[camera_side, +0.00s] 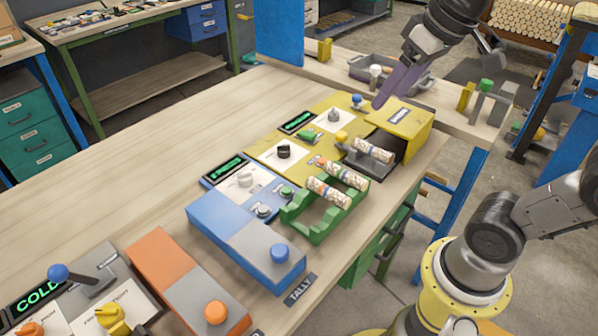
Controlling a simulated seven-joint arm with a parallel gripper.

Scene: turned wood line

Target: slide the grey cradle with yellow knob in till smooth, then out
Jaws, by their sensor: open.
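The grey cradle (369,167) sits at the left side of the yellow housing (420,128), by its dark opening. A speckled turned piece (374,151) lies on the cradle. The yellow knob (341,136) shows at the cradle's left end. My gripper (379,103) is open and empty, its fingers pointing down and left above the back edge of the yellow housing. It is apart from the knob, up and to the right of it. How far the cradle reaches into the housing is partly hidden.
A green rack (312,233) in front holds speckled pieces (328,191). A yellow panel with a black dial (283,152) and a small display (297,122) lies to the left.

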